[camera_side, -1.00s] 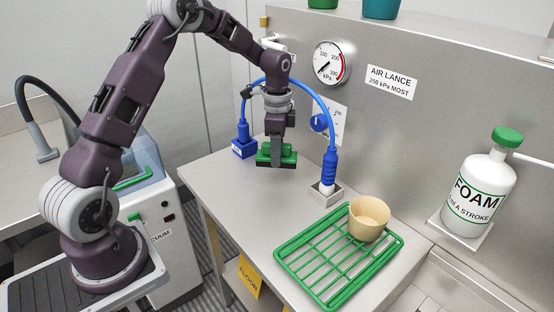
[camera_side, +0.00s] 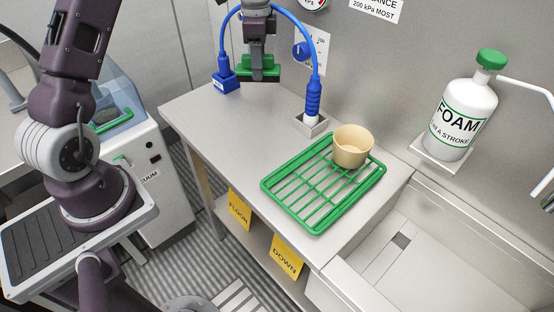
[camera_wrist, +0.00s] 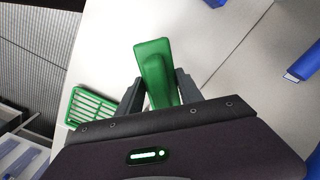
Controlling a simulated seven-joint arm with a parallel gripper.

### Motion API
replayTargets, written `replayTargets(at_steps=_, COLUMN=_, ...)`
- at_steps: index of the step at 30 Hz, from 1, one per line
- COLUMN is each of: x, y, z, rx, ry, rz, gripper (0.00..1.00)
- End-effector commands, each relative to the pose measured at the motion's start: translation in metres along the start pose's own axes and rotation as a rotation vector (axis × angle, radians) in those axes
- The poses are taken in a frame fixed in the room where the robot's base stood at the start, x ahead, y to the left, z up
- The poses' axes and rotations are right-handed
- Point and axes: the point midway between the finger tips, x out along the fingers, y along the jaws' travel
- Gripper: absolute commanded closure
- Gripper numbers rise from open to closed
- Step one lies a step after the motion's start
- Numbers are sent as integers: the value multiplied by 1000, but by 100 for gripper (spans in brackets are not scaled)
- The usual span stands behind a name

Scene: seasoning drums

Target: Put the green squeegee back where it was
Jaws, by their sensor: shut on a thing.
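The green squeegee (camera_side: 258,74) is in my gripper (camera_side: 258,60), over the back left part of the steel table in the side view. Its wide head points down and seems to hang above the tabletop. In the wrist view the green squeegee (camera_wrist: 153,62) sticks up between the two dark fingers of my gripper (camera_wrist: 160,88), which are shut on it. The place where it was before is not marked in either view.
A blue holder (camera_side: 226,82) and a blue lance (camera_side: 313,98) in a metal socket flank the squeegee, joined by an arching blue hose. A green rack (camera_side: 292,221) with a tan cup (camera_side: 352,147) lies nearer the front. Bare tabletop lies between.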

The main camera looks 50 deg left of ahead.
Motion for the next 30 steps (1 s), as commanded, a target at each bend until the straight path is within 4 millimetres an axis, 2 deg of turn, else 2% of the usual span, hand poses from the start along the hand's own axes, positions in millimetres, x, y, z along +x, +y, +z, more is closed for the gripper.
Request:
replayTargets(at_steps=3, x=-28, y=-1, z=0, rx=0, ry=2, rz=-3, gripper=100)
replayTargets(at_steps=7, x=-51, y=0, z=0, rx=0, ry=1, rz=-1, gripper=100)
replayTargets(at_steps=16, x=-53, y=49, z=-38, rx=145, ry=3, rz=5, gripper=100)
replayTargets(at_steps=20, x=-53, y=87, z=-61, rx=249, ry=4, rz=6, gripper=100)
replayTargets(at_steps=25, x=-54, y=156, z=-88, rx=433, ry=4, rz=8, gripper=100)
replayTargets(at_steps=30, x=-53, y=222, z=-100, rx=608, ry=3, rz=7, gripper=100)
